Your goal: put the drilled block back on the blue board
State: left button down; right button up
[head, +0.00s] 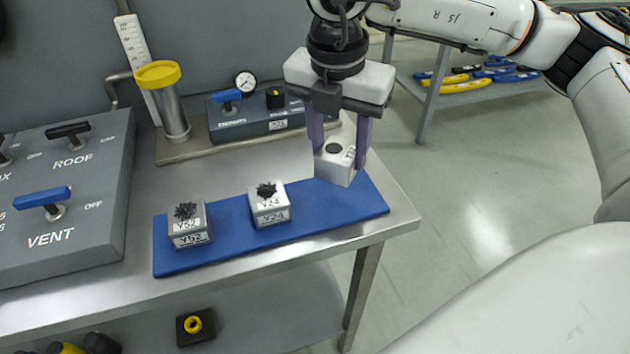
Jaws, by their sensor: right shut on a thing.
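The drilled block (337,168) is a small white-grey cube with a dark round hole in its top. My right gripper (340,150) is shut on it, with a purple finger on each side. The block is over the right part of the blue board (346,206); I cannot tell whether it touches the board. Two similar blocks stand on the board, one labelled Y62 (189,226) at the left and one labelled Y24 (269,206) in the middle, each with dark bits on top. My left gripper is not in view.
A grey panel (100,190) with ROOF and VENT handles stands at the left. Behind the board are a yellow-capped cylinder (172,105) and a grey box (255,118) with a blue handle and a gauge. The steel table's (398,208) right edge is close to the board.

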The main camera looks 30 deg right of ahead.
aim_at(337, 173)
jog(key=shift+f, duration=3)
jog(key=shift+f, duration=0.1)
jog(key=o, duration=1.5)
jog(key=shift+r+p, duration=0.25)
jog(key=shift+p, duration=0.1)
jog(key=r, duration=0.4)
jog(key=a+r+b, duration=0.1)
jog(key=r, duration=0.2)
jog(key=s+r, duration=0.1)
jog(key=r, duration=0.3)
jog(key=shift+a+r, duration=0.3)
